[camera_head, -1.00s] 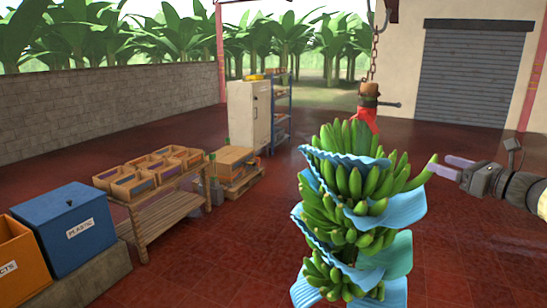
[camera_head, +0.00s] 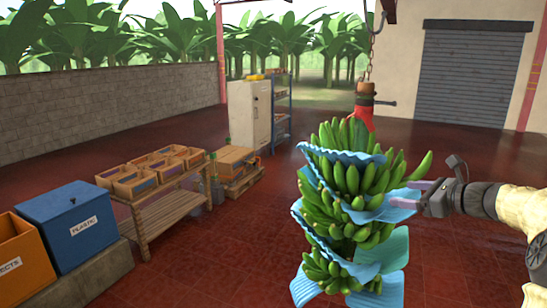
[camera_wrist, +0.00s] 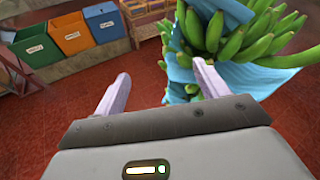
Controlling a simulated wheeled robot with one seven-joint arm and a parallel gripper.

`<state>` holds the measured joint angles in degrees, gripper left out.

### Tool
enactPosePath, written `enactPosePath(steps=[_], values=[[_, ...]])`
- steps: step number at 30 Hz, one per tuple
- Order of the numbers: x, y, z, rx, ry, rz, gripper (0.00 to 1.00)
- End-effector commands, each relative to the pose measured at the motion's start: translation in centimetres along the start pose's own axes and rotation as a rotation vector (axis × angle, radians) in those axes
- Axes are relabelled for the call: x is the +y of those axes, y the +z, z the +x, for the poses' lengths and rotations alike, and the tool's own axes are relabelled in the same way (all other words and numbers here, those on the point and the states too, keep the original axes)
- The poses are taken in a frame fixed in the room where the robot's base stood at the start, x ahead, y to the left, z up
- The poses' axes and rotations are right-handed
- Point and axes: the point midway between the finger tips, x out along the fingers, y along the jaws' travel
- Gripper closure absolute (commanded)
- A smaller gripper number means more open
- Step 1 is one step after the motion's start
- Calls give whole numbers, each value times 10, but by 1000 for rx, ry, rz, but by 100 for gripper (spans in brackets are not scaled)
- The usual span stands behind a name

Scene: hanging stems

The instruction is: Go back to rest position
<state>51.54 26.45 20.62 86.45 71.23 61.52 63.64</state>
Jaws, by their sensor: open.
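My gripper (camera_head: 412,193) is at the right of the banana bunch in the head view, its pale fingers pointing left at the bunch. In the wrist view my gripper (camera_wrist: 160,90) is open, its two fingers wide apart with nothing held between them. The green banana bunch (camera_head: 350,180) hangs upright from a chain, with wavy blue sheets (camera_head: 345,155) between its layers. In the wrist view the bunch (camera_wrist: 245,40) and a blue sheet (camera_wrist: 255,75) are close to the right finger. I cannot tell whether that finger touches the sheet.
A slatted table (camera_head: 160,215) with small wooden boxes stands at the left. A blue plastic bin (camera_head: 70,222) and an orange bin (camera_head: 20,265) are at the near left. A grey cabinet (camera_head: 248,112) stands at the back. The red floor (camera_head: 220,275) between table and bunch is clear.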

Motion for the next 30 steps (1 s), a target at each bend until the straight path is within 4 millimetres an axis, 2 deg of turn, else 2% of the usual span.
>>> enactPosePath(steps=[5,8,9,11,15,21,25,27,30], values=[[59,-32,36,181,111,-187,27],[109,-60,52,321,226,-377,27],[131,-72,56,375,281,-468,27],[160,-90,57,446,365,-609,27],[223,-125,47,563,579,-957,27],[296,-165,15,602,916,-1492,27],[334,-183,-8,538,1126,-1833,27],[347,-190,-18,492,1208,-1974,27],[358,-195,-25,443,1275,-2091,27]])
